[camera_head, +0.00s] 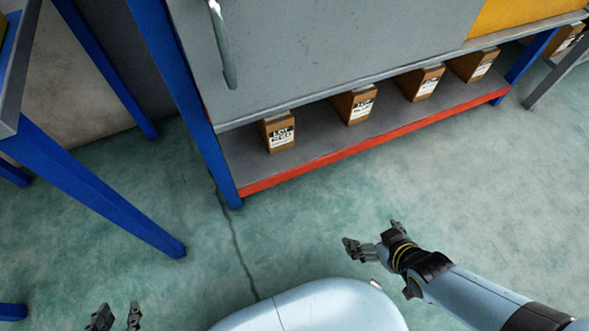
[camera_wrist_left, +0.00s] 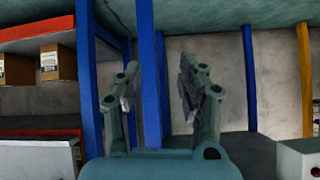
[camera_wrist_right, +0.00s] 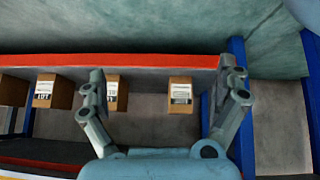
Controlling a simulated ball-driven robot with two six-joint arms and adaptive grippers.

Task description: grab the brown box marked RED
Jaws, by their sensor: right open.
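Several brown boxes with white labels stand in a row on the low grey shelf; I cannot read which is marked RED. In the head view they are the nearest box (camera_head: 279,132), a second (camera_head: 355,104), a third (camera_head: 421,83) and one at the far right (camera_head: 473,66). My right gripper (camera_head: 372,238) is open and empty, in front of the shelf and apart from the boxes. In the right wrist view, one box (camera_wrist_right: 181,95) shows beyond and between its fingers (camera_wrist_right: 163,74). My left gripper (camera_head: 118,315) is open and empty at bottom left; its fingers (camera_wrist_left: 158,75) are apart.
The shelf has a red front edge (camera_head: 380,143) and a blue post (camera_head: 190,110). A grey panel (camera_head: 330,50) with a handle overhangs the boxes. A blue-legged table (camera_head: 95,195) stands at left. The green floor (camera_head: 300,235) before the shelf is clear.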

